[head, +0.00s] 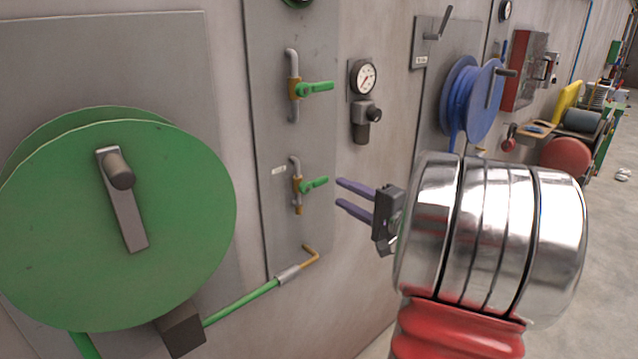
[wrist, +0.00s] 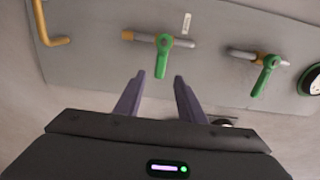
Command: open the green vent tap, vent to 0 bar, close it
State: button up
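Two taps with green levers sit one above the other on a grey wall panel in the head view: the upper tap (head: 313,88) and the lower tap (head: 313,185). Both levers stick out to the right, crosswise to their vertical pipes. In the wrist view the lower tap (wrist: 164,52) is on the left beside a small label, and the upper tap (wrist: 268,72) is on the right. My gripper (head: 340,193) is open and empty, just right of the lower lever. Its fingertips (wrist: 159,76) point at that lever, apparently without touching. The gauge (head: 364,77) is too small to read.
A large green hose reel (head: 120,225) stands out from the wall at the left. A green hose (head: 240,303) runs to a brass elbow below the taps. A regulator (head: 365,118) hangs under the gauge. A blue reel (head: 472,102) is further right.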

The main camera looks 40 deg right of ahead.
aim_at(322, 183)
jog(key=w, duration=0.9)
jog(key=shift+w+a, duration=0.15)
jog(key=shift+w, duration=0.2)
jog(key=shift+c, duration=0.5)
grip_shut()
jog(key=shift+f, duration=0.1)
jog(key=shift+a, duration=0.2)
jog(key=shift+d, duration=0.2)
